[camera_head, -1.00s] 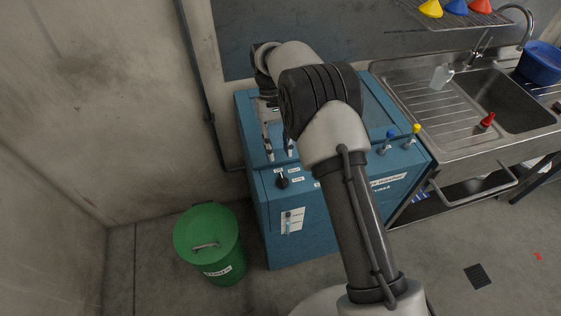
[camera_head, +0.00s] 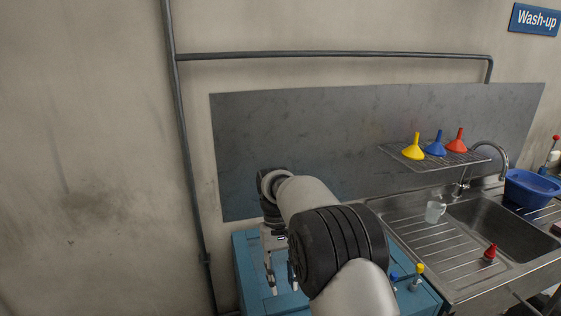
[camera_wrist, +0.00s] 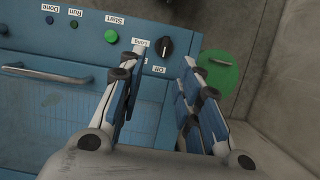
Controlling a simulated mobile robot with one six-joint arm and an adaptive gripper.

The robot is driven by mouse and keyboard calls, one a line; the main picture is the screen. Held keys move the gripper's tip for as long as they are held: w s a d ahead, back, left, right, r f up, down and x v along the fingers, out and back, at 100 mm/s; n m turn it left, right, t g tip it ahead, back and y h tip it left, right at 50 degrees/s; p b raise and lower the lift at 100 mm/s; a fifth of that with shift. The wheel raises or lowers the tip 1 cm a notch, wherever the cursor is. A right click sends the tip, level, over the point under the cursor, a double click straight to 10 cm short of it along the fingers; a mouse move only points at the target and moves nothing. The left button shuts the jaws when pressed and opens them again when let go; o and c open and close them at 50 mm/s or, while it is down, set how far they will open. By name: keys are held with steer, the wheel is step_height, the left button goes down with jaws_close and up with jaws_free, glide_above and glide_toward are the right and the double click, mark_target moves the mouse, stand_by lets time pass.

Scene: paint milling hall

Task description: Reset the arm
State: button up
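My gripper (camera_wrist: 155,80) is open and empty in the wrist view, its two fingers spread apart above the blue machine (camera_wrist: 40,115). Between and beyond the fingertips shows the machine's panel, with a black knob (camera_wrist: 166,46), a green Start button (camera_wrist: 111,36) and small dark buttons. In the head view my gripper (camera_head: 281,284) points down over the top of the blue machine (camera_head: 246,268), partly hidden by my arm. No object is held.
A rack (camera_head: 467,158) above holds yellow, blue and red funnels. A green bin (camera_wrist: 216,72) shows in the wrist view.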

steer(key=s+d+r+m+t+y+b, duration=0.1)
steer(key=s+d+r+t, duration=0.1)
steer(key=s+d+r, duration=0.35)
steer(key=s+d+r+m+t+b, duration=0.1)
steer(key=s+d+r+t, duration=0.15)
steer(key=s+r, duration=0.6)
steer(key=s+d+f+t+b, duration=0.1)
steer(key=s+d+f, duration=0.1)
steer(key=s, duration=0.6)
steer(key=s+d+f+m+t, duration=0.1)
steer(key=s+d, duration=0.3)
steer(key=s, duration=0.4)
steer(key=shift+s+f+t+b, duration=0.25)
steer(key=shift+f+t+b, duration=0.1)
steer(key=shift+t, duration=0.4)
